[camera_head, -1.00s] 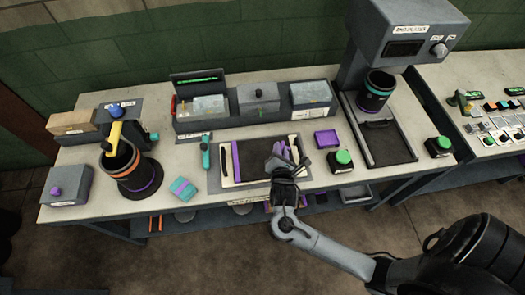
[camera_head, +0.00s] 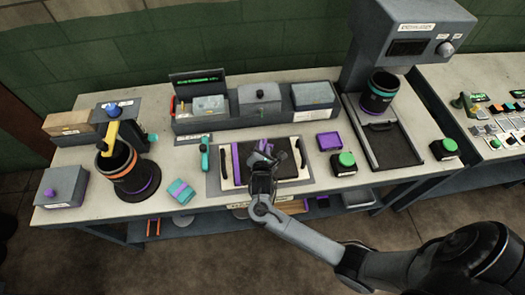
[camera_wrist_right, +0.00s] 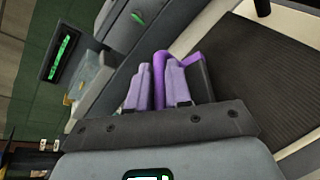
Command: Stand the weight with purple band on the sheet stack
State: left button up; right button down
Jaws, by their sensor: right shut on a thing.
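My right gripper (camera_head: 263,152) is over the dark sheet stack (camera_head: 288,171) on its pale board. In the right wrist view its two lavender finger pads (camera_wrist_right: 157,88) are shut on a bright purple piece with a dark block beside it, which I take for the weight with purple band (camera_wrist_right: 159,72). The weight is mostly hidden by the fingers, and I cannot tell whether it touches the stack. The stack's dark ribbed surface also fills the right of the wrist view (camera_wrist_right: 268,65). A purple strip (camera_head: 236,163) lies along the stack's left edge. My left gripper is out of view.
Grey bins (camera_head: 259,96) line the back, and a tall press (camera_head: 405,35) stands at back right.

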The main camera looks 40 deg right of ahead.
jog(key=shift+f, duration=0.9)
jog(key=c, duration=1.1)
grip_release()
jog(key=shift+f, duration=0.15)
jog(key=shift+o, duration=0.2)
